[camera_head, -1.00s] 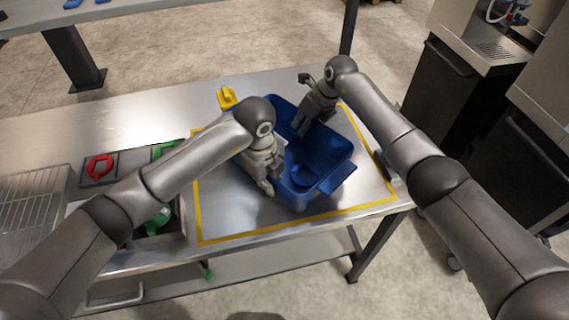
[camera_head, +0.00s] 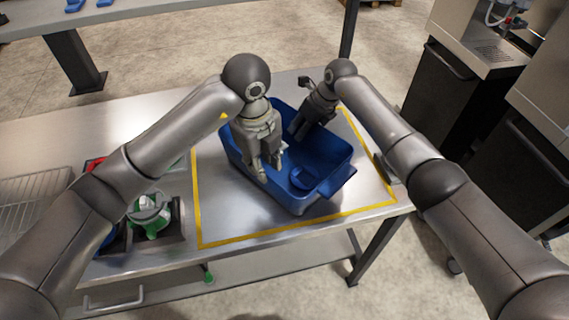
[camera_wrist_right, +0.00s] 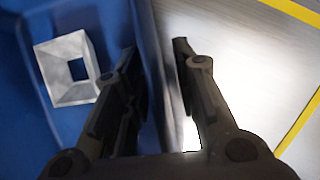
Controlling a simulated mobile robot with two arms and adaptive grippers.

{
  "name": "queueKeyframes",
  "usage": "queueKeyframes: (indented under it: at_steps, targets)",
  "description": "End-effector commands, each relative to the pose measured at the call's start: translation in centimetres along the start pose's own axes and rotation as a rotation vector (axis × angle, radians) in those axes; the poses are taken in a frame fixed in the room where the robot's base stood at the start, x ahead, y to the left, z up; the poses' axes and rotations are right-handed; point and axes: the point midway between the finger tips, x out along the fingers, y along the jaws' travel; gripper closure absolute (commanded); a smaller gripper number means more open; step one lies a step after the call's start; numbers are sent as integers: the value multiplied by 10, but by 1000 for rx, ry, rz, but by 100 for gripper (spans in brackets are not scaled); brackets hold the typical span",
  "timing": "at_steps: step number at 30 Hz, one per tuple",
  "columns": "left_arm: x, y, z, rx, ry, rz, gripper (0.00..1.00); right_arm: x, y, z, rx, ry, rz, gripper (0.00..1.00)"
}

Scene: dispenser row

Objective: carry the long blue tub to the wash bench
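The long blue tub (camera_head: 325,148) sits on the metal table inside a yellow taped outline, turned at an angle. A blue round shape (camera_head: 303,178) shows inside it, and a pale square hollow piece (camera_wrist_right: 70,72) shows in the right wrist view. My left gripper (camera_head: 268,172) is at the tub's near left wall, fingers down with a gap between them; whether they straddle the rim is unclear. My right gripper (camera_head: 297,132) is at the tub's far side. In the right wrist view its fingers (camera_wrist_right: 155,62) are apart, with the tub's wall between them.
A green item (camera_head: 150,215) stands in a recess at the left of the table, beside a wire rack (camera_head: 35,205). A steel counter (camera_head: 490,50) with dark cabinets stands at the right. Another table (camera_head: 110,15) is at the back left. Floor (camera_head: 240,45) between is clear.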

Motion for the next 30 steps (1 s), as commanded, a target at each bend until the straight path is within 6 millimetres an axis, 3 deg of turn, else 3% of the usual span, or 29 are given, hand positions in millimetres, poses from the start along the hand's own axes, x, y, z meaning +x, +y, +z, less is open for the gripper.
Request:
queueKeyframes:
  at_steps: [4, 11, 24, 30]
  targets:
    - [-20, 0, 0, 0, 0, 0, 73, 0, 0, 0, 0, 0, 0, 73]
    - [-29, 0, 0, 0, 1, 1, 73, -9, -1, 1, -1, -3, -2, 73]
    - [-28, 0, 0, 0, 1, 1, 73, -92, -1, 0, -2, -2, -3, 73]
    - [-28, 0, 0, 0, 1, 2, 73, -115, -1, 0, 0, -1, -1, 73]
